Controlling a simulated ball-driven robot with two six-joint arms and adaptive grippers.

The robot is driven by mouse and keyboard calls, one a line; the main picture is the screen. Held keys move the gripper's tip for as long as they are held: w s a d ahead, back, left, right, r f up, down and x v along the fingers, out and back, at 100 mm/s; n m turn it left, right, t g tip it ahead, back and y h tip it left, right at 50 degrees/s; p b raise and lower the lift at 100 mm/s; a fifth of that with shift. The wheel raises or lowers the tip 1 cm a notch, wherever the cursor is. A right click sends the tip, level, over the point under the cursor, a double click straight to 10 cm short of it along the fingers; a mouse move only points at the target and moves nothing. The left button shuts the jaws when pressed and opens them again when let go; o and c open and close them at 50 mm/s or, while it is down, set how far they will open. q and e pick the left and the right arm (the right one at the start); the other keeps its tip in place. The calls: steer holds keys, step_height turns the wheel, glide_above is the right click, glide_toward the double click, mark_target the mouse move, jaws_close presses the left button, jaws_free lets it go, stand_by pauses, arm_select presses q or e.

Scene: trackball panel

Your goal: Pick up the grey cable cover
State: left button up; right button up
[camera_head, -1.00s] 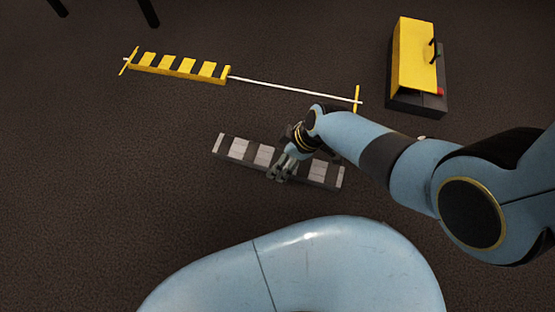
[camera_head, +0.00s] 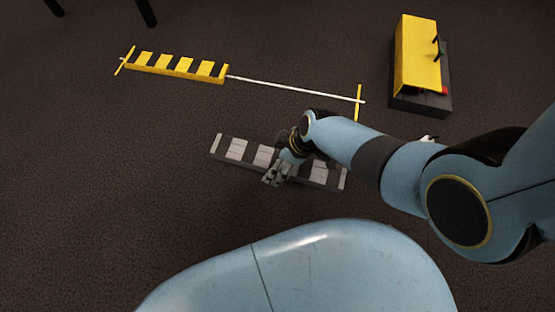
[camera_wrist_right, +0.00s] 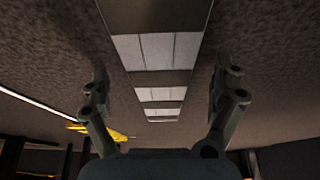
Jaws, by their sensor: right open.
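The grey cable cover (camera_head: 237,149) is a long low strip with pale grey and dark bands, lying on the floor in the middle of the head view. My right gripper (camera_head: 274,176) hangs over its middle and hides part of it. In the right wrist view the cover (camera_wrist_right: 158,50) runs lengthwise between the two spread fingers of my right gripper (camera_wrist_right: 162,90). The gripper is open and empty, with a gap to the cover on both sides. My left gripper is not in view.
A yellow-and-black cable cover (camera_head: 175,67) lies farther back at the left. A white cable (camera_head: 290,88) runs from it to a yellow floor mark (camera_head: 359,103). The floor left of the grey cover is clear.

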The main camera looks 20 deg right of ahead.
steer(key=c, duration=1.5)
steer(key=shift+c, duration=0.7)
steer(key=shift+r, duration=0.15)
